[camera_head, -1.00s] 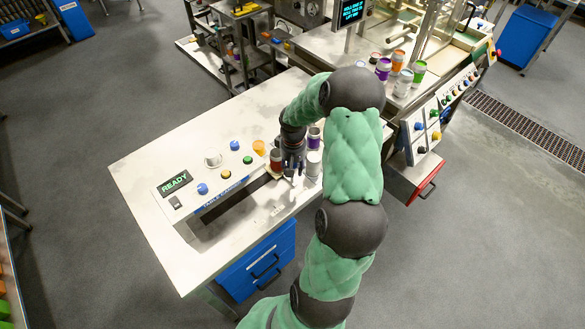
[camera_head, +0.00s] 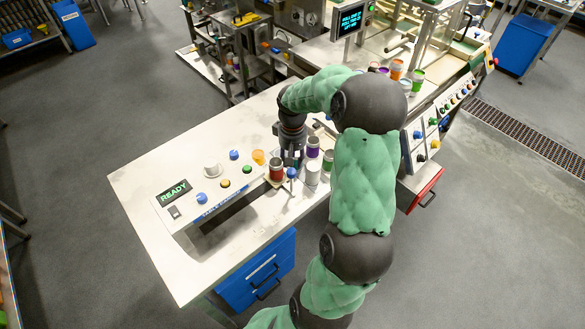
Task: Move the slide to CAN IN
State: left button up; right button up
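A small blue knob on a light stem (camera_head: 291,174) stands at the right end of the panel unit on the white bench (camera_head: 150,225); it may be the slide's handle, but I cannot tell. I cannot read any CAN IN marking. My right gripper (camera_head: 291,160) points down just behind the knob, between the red can (camera_head: 276,171) and the purple can (camera_head: 312,147). Its fingers are small and dark, so I cannot tell whether they are open, or whether they touch anything. My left gripper is out of view.
A white can (camera_head: 312,173) and a green can (camera_head: 328,162) stand close to the right of the knob. The panel has a READY display (camera_head: 173,191) and several coloured buttons. More cans stand by the machine behind my arm. The bench's left side is clear.

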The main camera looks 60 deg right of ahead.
jog(key=shift+r, duration=0.95)
